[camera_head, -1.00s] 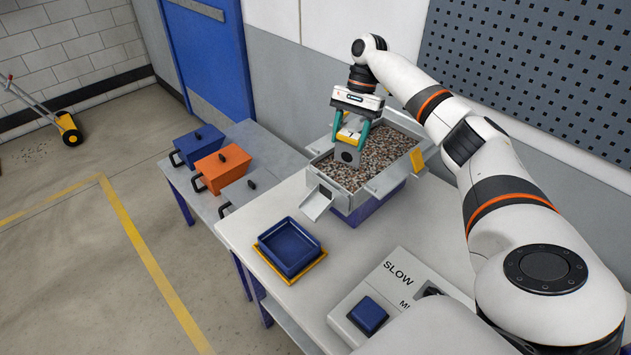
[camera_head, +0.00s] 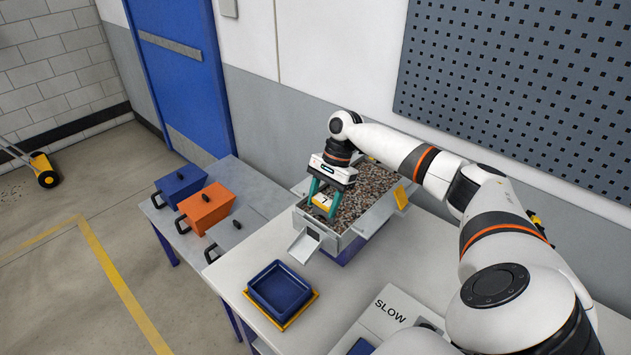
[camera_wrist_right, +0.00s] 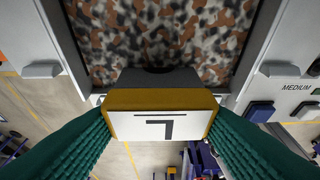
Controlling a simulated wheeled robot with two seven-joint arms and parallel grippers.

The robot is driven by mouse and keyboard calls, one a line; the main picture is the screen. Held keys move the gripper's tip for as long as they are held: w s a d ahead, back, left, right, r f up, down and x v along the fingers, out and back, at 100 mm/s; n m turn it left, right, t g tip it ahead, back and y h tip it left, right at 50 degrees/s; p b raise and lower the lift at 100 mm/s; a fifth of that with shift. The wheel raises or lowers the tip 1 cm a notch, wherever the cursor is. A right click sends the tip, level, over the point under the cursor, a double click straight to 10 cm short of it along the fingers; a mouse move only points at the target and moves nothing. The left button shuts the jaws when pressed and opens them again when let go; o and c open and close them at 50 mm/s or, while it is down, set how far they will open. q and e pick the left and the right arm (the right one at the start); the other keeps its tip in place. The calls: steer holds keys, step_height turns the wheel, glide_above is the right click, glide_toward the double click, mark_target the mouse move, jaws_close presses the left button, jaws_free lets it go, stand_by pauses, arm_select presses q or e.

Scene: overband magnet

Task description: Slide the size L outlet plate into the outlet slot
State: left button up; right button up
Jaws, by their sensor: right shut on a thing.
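My right gripper (camera_head: 320,198) is shut on the outlet plate (camera_head: 323,202). The plate has a yellow grip with a white label, whose mark looks like an upturned L in the right wrist view (camera_wrist_right: 160,125). The teal fingers clasp both ends of the grip. The plate's dark lower part shows just beyond the grip, at the gravel's near edge. The plate is at the chute end of the grey trough (camera_head: 376,222), above the chute (camera_head: 304,245). The outlet slot is hidden behind plate and gripper, so I cannot tell whether the plate is in it. My left gripper is out of view.
Mottled gravel (camera_head: 375,183) fills the trough. A blue tray (camera_head: 280,288) on a yellow base stands in front of the chute. Blue (camera_head: 180,187), orange (camera_head: 206,208) and grey (camera_head: 230,235) lidded boxes stand on the left table. A panel marked SLOW (camera_head: 385,318) is at front right.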

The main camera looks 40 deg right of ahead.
mark_target(316, 213)
steer(key=shift+a+f, duration=0.1)
steer(key=shift+a, duration=0.15)
steer(key=shift+s+a+f+p, duration=0.2)
steer(key=shift+a+f+p, duration=0.2)
steer(key=shift+a, duration=0.2)
steer(key=shift+s+a+f+p, duration=0.2)
steer(key=shift+a+f+p, duration=0.05)
steer(key=shift+a+f, duration=0.3)
steer(key=shift+c, duration=1.1)
steer(key=shift+a+f, duration=0.1)
steer(key=shift+f, duration=0.15)
steer(key=o, duration=1.5)
steer(key=shift+w, duration=0.1)
steer(key=shift+o, duration=0.9)
steer(key=shift+r, duration=0.1)
steer(key=shift+w, duration=0.1)
steer(key=shift+r, duration=0.15)
